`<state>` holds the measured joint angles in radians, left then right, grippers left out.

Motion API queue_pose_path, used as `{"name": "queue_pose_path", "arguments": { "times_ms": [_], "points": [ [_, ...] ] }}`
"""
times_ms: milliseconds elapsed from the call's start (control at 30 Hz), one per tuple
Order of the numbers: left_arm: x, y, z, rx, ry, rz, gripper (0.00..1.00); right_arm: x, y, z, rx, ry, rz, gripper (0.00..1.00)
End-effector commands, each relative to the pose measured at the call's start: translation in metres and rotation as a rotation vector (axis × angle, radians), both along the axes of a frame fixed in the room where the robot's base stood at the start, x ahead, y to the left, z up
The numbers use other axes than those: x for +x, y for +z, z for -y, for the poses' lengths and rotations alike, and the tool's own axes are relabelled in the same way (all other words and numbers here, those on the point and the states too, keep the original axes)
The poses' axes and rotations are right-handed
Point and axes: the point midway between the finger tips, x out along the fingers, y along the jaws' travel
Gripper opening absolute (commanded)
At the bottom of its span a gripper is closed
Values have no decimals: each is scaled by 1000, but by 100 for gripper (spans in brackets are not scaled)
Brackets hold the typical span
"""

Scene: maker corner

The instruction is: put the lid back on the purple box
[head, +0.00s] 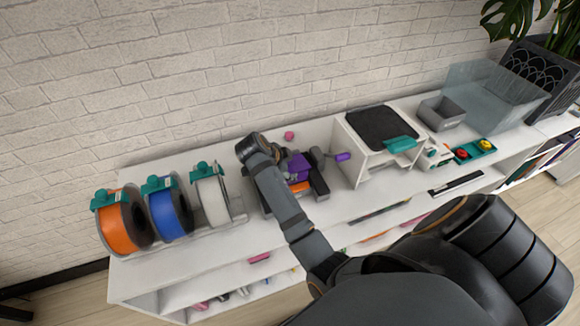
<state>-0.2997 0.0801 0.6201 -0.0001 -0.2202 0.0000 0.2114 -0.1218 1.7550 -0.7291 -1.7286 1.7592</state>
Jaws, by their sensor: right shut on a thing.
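A purple part (298,166) of the box or its lid shows on the white shelf top near the middle of the head view. My right arm comes in from the lower right and its wrist bends over this spot. My right gripper (304,178) is shut on a purple piece, which looks like the lid. The arm and dark gripper parts hide much of it, so I cannot tell lid from box clearly, or whether they touch. My left gripper is not in view.
Orange (118,226), blue (167,212) and white (214,196) spools stand on the left. A white machine with a dark top (380,126) stands close on the right, a purple-handled tool (342,157) beside it. A pink ball (289,136) lies behind. The brick wall limits the back.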

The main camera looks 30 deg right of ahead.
Motion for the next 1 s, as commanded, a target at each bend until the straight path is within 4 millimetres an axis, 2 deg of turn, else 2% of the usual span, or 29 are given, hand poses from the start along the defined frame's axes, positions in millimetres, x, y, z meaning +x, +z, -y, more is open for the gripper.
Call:
{"name": "queue_pose_path", "arguments": {
  "times_ms": [33,1000],
  "points": [
    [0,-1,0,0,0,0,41,-1,-7,-3,9,5,-11,20],
    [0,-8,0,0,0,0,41,10,-13,0,9,6,-12,20]
  ]
}}
